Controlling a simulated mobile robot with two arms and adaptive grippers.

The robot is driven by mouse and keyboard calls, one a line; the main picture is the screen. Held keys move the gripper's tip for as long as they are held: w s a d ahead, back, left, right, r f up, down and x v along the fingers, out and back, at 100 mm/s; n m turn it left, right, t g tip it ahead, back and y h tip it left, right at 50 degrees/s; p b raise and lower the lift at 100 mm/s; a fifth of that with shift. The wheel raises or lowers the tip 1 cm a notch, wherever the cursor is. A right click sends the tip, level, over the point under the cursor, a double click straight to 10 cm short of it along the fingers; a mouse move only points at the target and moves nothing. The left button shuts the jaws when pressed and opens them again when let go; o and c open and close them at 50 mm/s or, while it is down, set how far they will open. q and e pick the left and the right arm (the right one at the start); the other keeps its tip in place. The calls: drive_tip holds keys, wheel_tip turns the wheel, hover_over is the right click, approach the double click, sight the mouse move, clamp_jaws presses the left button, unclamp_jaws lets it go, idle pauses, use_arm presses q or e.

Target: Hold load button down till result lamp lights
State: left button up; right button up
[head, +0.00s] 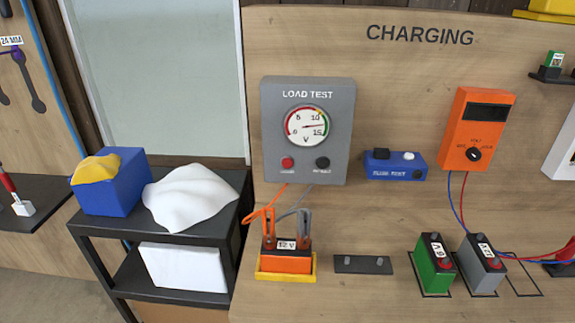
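The grey load test box (338,110) is on the wooden board, with a round dial (305,124) whose needle points right, between the 10 and 15 marks. Below the dial are a red round button (288,162) at left and a dark, unlit round lamp (322,164) at right. Their small labels are hard to read. An orange cable and a grey cable run from the box to two clamps on an orange 12 V battery (287,263), which sits in a yellow tray (286,277). Neither of my grippers is in view, and nothing touches the red button.
A blue tester (395,170) and an orange meter (478,130) are on the board at right. Green (435,265) and grey (482,265) batteries stand below them. A black cart (120,232) with a blue box and white cloth stands left. The space before the load test box is clear.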

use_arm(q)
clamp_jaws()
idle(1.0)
